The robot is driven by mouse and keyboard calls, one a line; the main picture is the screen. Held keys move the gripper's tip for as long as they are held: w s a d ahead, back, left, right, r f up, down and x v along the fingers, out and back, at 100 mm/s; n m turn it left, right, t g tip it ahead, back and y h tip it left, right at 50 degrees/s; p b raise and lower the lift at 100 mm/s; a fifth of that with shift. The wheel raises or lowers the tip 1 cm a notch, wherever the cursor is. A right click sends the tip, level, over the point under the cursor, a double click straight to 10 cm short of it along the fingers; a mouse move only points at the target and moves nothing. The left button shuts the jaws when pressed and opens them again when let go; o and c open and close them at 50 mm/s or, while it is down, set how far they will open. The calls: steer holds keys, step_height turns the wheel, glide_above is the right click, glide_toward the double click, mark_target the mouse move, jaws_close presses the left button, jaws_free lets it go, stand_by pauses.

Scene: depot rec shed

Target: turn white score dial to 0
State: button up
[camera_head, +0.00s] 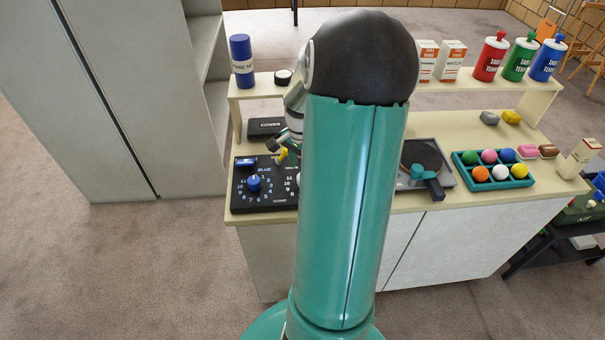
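The black score box (265,203) lies on the counter's left part, with its right side hidden behind my green arm. A blue dial (254,183) with numbers around it shows on its left half, under the word BLUE. Only a sliver of the white score dial (298,179) shows at the arm's edge, so its setting cannot be read. My gripper (279,153) is above the back part of the box, near a small yellow piece. It is small and partly hidden by my arm; I cannot tell whether it is open or touches anything.
A black case marked COVER (266,127) lies behind the box. A blue can (242,62) and a tape roll (283,77) stand on the raised shelf (262,92). Right of my arm are a teal ball tray (489,187) and a turntable-like device (424,155). A grey cabinet (130,90) stands left.

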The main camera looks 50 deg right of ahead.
steer(key=shift+f, duration=1.85)
steer(key=shift+c, duration=0.3)
steer(key=c, duration=0.9)
steer(key=shift+c, duration=0.2)
steer(key=shift+n, duration=0.3)
steer(key=n, duration=0.5)
steer(key=shift+a+n, duration=0.1)
steer(key=shift+n, duration=0.3)
steer(key=n, duration=0.4)
steer(key=shift+s+n, duration=0.1)
steer(key=shift+n, duration=0.3)
